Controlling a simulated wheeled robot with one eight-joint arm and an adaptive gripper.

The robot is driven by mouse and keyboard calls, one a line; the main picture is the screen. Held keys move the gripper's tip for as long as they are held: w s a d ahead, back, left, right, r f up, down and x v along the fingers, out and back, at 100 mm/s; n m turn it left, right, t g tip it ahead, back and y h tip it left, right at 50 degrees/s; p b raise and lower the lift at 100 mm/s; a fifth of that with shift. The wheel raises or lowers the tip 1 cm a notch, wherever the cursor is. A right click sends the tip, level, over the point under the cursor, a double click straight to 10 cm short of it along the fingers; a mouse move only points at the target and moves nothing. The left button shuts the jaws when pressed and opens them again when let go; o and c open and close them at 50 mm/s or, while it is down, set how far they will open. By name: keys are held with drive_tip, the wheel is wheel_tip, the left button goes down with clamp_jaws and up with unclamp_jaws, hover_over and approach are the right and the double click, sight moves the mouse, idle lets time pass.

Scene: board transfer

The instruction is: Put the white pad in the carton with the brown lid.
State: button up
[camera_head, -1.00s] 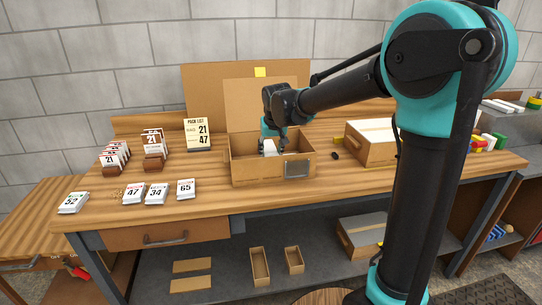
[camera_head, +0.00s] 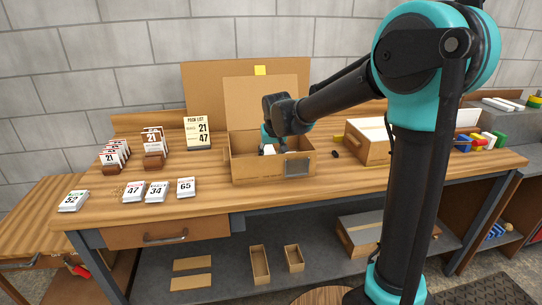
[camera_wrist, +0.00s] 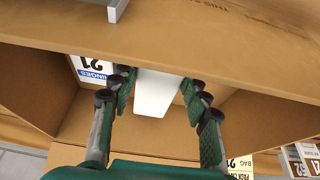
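The carton (camera_head: 258,169) stands open on the bench, its brown lid (camera_head: 250,100) raised at the back; in the wrist view its near wall (camera_wrist: 160,35) crosses the top. My gripper (camera_head: 277,140) reaches into it from above. In the wrist view its fingers (camera_wrist: 157,90) are spread. The plain white pad (camera_wrist: 156,92) lies between and below them, with a narrow gap on the right; contact on the left is hard to judge. The near wall hides part of the pad. A card marked 21 (camera_wrist: 91,69) is also inside the carton.
A second carton (camera_head: 366,149) stands to the right. Cards 47 (camera_head: 134,192), 34 (camera_head: 157,191), 65 (camera_head: 186,187) and 52 (camera_head: 73,200) lie to the left. A pack list (camera_head: 198,134) stands behind. Free bench lies before the right carton.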

drive_tip(key=o, duration=0.4)
drive_tip(key=shift+r, duration=0.5)
drive_tip(key=v, duration=1.2)
drive_tip(key=shift+r, duration=0.15)
